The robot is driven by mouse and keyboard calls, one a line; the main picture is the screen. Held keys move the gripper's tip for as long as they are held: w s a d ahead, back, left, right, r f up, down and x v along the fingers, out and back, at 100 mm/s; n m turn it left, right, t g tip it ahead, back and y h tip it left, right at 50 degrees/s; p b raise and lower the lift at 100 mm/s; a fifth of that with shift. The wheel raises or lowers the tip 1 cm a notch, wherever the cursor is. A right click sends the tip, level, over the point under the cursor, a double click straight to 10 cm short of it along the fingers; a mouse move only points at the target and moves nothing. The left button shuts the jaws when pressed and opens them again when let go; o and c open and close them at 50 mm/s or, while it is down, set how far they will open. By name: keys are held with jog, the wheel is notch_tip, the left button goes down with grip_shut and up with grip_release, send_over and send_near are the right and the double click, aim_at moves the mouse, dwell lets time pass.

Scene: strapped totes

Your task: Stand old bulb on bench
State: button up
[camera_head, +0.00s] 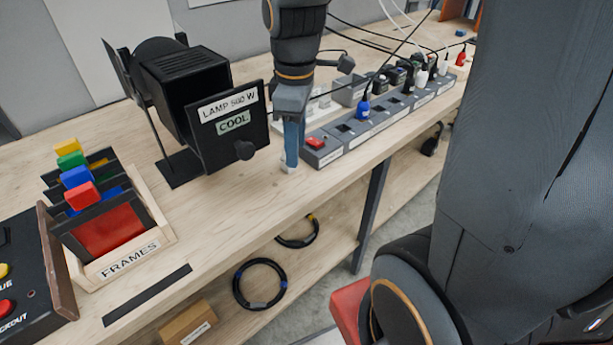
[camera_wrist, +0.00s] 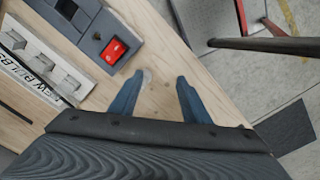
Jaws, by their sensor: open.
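A small pale, glassy thing, which looks like the old bulb (camera_head: 286,167), is on the bench top (camera_head: 225,215) at my fingertips. It also shows in the wrist view as a pale round shape (camera_wrist: 147,76) beside the left fingertip. It seems to stand on the wood, but it is too small to be sure. My gripper (camera_head: 291,165) points down at the bench, just right of the lamp. In the wrist view my gripper (camera_wrist: 160,77) has its two blue fingers apart, with bare wood between them. The lamp (camera_head: 190,90) carries a label reading "LAMP 500 W" and "COOL".
A power strip (camera_head: 345,135) with a red switch (camera_wrist: 113,51) lies close right of my gripper. A tray labelled "NEW BULBS" (camera_wrist: 37,77) is at the wrist view's left. A frames box (camera_head: 125,262) stands front left. The bench's front edge is near; cables hang behind the strip.

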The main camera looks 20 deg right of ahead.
jog(key=s+f+m, duration=0.1)
jog(key=m, duration=0.2)
jog(key=s+f+m, duration=0.2)
jog(key=m, duration=0.1)
jog(key=s+f+m, duration=0.2)
jog(key=m, duration=0.1)
jog(key=shift+s+m, duration=0.25)
jog(key=shift+m, duration=0.05)
jog(key=shift+s+f+m+t, duration=0.25)
jog(key=shift+s+m+t, duration=0.1)
jog(key=shift+m, duration=0.35)
